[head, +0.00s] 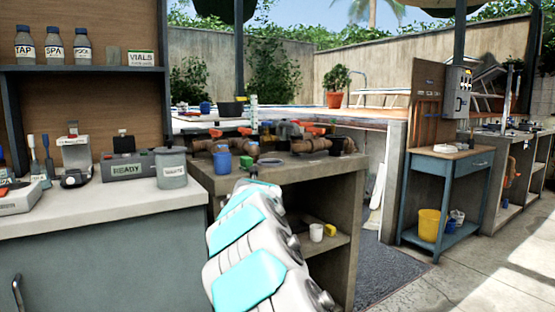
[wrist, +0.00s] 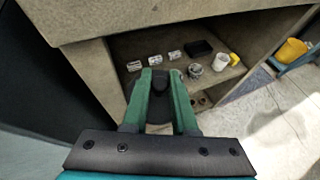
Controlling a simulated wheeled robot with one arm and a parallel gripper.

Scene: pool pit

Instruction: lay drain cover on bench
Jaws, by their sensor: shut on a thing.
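My gripper (wrist: 161,76) shows in the wrist view as two green fingers, shut on a small dark piece (wrist: 160,86). It is probably the drain cover, but its full shape is hidden between the fingers. The gripper is in front of the open shelf of a concrete bench (wrist: 85,28), below its top edge. In the head view my white and teal arm reaches toward this concrete bench (head: 222,183), and the gripper itself is hidden. A blue bench with a wooden top (head: 447,152) stands farther right; I cannot tell which bench is meant.
The concrete bench's top carries pipes with red-handled valves (head: 285,131) and a blue cup (head: 222,161). Its shelf holds a white cup (head: 316,233) and small items. A yellow bucket (head: 429,225) stands under the blue bench. Paved floor (head: 480,270) at right is clear.

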